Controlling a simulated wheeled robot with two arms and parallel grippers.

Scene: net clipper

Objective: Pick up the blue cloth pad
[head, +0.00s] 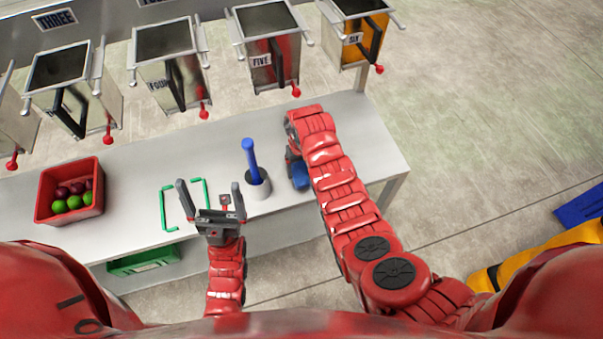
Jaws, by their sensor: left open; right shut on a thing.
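The blue cloth pad (299,176) shows as a small blue shape near the table's right part, just left of my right forearm, which hides part of it. My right gripper (293,154) points down at the pad and is shut on it; its fingers are mostly hidden by the arm. I cannot tell whether the pad touches the table. My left gripper (209,188) is open and empty, with its two fingers spread above the front of the table by a green outlined frame (163,207).
Numbered metal bins (167,70) hang behind. A green crate (145,261) sits below.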

